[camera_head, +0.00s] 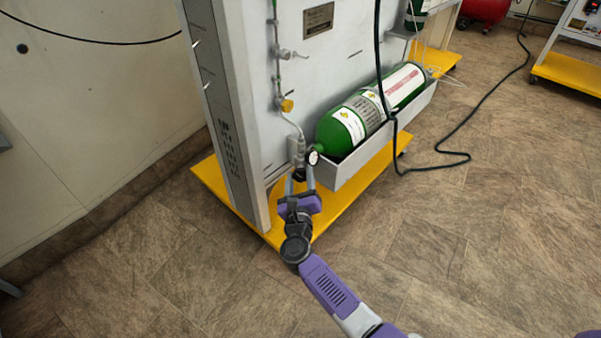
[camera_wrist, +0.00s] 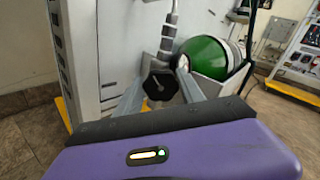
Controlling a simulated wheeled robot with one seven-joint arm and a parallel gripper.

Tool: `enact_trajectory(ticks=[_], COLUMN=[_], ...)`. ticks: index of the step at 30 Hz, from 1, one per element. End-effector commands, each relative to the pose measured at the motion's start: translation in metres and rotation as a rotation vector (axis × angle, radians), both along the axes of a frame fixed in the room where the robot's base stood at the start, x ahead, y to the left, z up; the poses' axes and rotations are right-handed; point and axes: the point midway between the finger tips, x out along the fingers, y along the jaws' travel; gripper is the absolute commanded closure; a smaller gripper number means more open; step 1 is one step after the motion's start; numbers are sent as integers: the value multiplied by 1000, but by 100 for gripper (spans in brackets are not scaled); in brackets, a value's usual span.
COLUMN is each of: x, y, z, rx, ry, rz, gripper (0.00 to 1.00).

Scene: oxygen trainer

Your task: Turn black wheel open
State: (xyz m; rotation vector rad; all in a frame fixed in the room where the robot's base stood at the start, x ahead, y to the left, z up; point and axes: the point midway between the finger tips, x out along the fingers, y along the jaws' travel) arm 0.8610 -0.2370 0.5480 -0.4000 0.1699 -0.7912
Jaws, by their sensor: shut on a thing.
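The black wheel (camera_wrist: 160,84) is a small dark knob at the lower end of a grey pipe fitting. It sits between the two fingers of my gripper (camera_wrist: 160,92) in the wrist view, and the fingers are shut on it. In the head view, my gripper (camera_head: 300,184) reaches up to the lower front of the grey panel, and the wheel (camera_head: 299,174) shows there only as a small dark patch, partly hidden by the fingers. A green oxygen cylinder (camera_head: 347,125) lies just right of the wheel. It also shows in the wrist view (camera_wrist: 207,55).
The grey panel (camera_head: 235,110) stands on a yellow wheeled base (camera_head: 340,208). A grey tray (camera_head: 345,172) holds the cylinder. A black cable (camera_head: 436,167) hangs down and runs across the floor. A second yellow-based cart (camera_head: 568,72) stands at the far right.

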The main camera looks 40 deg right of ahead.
Motion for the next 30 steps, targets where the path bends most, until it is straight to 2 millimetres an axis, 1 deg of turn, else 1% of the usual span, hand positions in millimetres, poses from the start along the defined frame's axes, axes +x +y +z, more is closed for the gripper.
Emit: enact_trajectory(ticks=[4,30], x=[1,3], y=[1,4], z=[2,-3], rx=[-97,-670], ry=[101,696], rz=[1,3], gripper=[95,95])
